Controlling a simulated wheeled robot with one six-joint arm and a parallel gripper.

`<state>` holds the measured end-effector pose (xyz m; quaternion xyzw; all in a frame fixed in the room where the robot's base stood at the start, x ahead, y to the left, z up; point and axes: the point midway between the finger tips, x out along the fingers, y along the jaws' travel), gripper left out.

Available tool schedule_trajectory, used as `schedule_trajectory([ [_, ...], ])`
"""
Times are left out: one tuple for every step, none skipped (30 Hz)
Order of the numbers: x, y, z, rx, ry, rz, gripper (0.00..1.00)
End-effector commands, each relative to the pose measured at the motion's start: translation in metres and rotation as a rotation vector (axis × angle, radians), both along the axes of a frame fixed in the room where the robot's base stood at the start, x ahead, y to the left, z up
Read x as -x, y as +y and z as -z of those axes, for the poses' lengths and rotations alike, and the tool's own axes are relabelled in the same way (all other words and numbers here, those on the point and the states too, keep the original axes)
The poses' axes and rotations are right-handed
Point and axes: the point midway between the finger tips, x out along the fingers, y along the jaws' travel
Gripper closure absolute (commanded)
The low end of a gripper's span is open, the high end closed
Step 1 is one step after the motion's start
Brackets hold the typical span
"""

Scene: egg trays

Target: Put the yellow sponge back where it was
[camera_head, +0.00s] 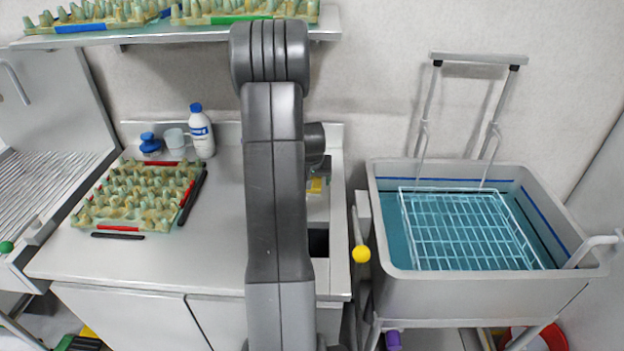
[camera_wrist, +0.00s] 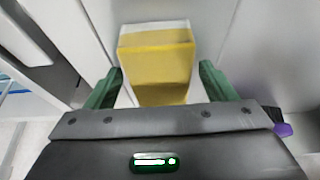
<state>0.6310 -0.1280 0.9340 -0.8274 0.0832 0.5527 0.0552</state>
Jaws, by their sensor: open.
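The yellow sponge (camera_wrist: 158,62) is in the middle of the wrist view, with a pale edge or surface around its top and sides. My gripper (camera_wrist: 161,72) is open, with one green finger to the left of the sponge and one to the right. Whether the fingers touch it is hard to tell; narrow pale gaps show beside it. In the head view, a small yellow patch (camera_head: 316,186), likely the sponge, shows just right of my arm, at the counter's right end. My arm hides most of that area, and what supports the sponge is unclear.
A green egg tray (camera_head: 107,213) with several cones lies on the counter (camera_head: 215,225), with a white bottle (camera_head: 201,137) and a blue-topped jar (camera_head: 150,145) behind. A grey basin (camera_head: 480,290) with a white wire rack (camera_head: 465,230) stands right. A shelf (camera_head: 190,35) hangs above.

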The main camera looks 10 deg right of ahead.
Motion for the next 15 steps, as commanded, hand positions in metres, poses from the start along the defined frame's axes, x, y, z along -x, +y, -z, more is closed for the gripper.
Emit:
schedule_trajectory([
  [0.000, 0.000, 0.000, 0.000, 0.000, 0.000, 0.22],
  [0.000, 0.000, -0.001, 0.000, 0.000, 0.000, 0.22],
  [0.000, 0.000, -0.002, 0.000, 0.000, 0.000, 0.22],
  [0.000, 0.000, -0.003, 0.000, 0.000, 0.000, 0.22],
  [0.000, 0.000, -0.005, 0.000, 0.000, 0.000, 0.22],
  [0.001, 0.000, -0.006, 0.000, -0.001, 0.000, 0.22],
  [0.002, 0.000, -0.009, 0.000, -0.002, 0.000, 0.22],
  [0.003, 0.001, -0.012, 0.001, -0.003, 0.000, 0.22],
  [0.005, 0.001, -0.017, 0.001, -0.003, 0.000, 0.22],
  [0.006, 0.002, -0.021, 0.001, -0.004, 0.000, 0.22],
  [0.008, 0.002, -0.026, 0.000, -0.005, 0.000, 0.22],
  [0.011, 0.003, -0.032, 0.000, -0.004, 0.001, 0.22],
  [0.013, 0.003, -0.037, 0.000, -0.005, 0.001, 0.22],
  [0.015, 0.003, -0.043, 0.000, -0.006, 0.001, 0.22],
  [0.018, 0.004, -0.049, 0.000, -0.004, 0.001, 0.22],
])
